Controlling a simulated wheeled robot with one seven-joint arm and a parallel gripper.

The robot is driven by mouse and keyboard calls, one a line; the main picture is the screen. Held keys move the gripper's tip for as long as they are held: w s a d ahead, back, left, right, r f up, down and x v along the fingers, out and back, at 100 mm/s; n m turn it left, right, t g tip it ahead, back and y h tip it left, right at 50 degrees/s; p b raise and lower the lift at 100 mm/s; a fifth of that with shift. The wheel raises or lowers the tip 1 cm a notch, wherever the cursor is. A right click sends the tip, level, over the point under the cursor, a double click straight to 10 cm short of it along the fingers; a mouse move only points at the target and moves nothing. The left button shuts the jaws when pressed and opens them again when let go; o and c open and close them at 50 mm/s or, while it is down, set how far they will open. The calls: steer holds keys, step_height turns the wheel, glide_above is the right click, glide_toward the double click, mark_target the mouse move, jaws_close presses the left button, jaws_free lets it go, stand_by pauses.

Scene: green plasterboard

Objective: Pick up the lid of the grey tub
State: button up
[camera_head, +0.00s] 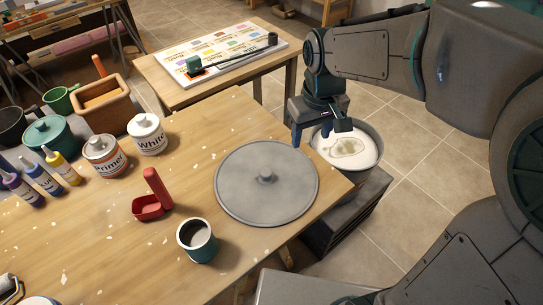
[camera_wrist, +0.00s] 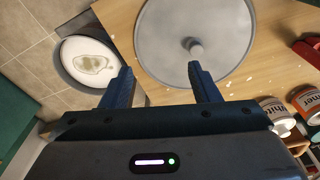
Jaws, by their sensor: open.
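A round grey lid (camera_head: 266,190) with a small knob (camera_head: 265,177) at its centre lies flat on the wooden table, near its right corner. The grey tub (camera_head: 371,178) stands lidless on a dark box beyond the table edge, with white contents inside. My gripper (camera_head: 314,137) is above the gap between lid and tub, open and empty. In the wrist view my gripper (camera_wrist: 160,82) shows two blue fingers apart, with the lid (camera_wrist: 160,40) beyond them, its knob (camera_wrist: 195,47) near the right fingertip. The tub (camera_wrist: 88,64) shows beside the left finger.
A teal cup (camera_head: 198,243) and a red scoop-like tool (camera_head: 152,203) are left of the lid. Primer (camera_head: 104,156) and White (camera_head: 147,136) cans and several bottles stand farther left. A second table (camera_head: 165,82) with a colour chart is behind.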

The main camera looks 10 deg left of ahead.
steer(key=w+a+f+n+g, duration=0.1)
steer(key=a+f+n, duration=0.15)
steer(key=a, duration=0.35)
steer(key=w+a+f+n, duration=0.1)
steer(key=a+f, duration=0.2)
steer(key=a, duration=0.2)
glide_above(266, 172)
steer(key=f, duration=0.7)
steer(key=shift+s+a+f, duration=0.2)
steer(key=shift+a+f, duration=0.15)
steer(key=shift+w+d+f+p, duration=0.15)
steer(key=shift+f+p, duration=0.35)
steer(key=shift+f, duration=1)
steer(key=shift+w+d+f+p, duration=0.15)
steer(key=shift+f+p, duration=0.3)
steer(key=shift+f, duration=1)
steer(key=shift+s, duration=0.1)
steer(key=c, duration=1.1)
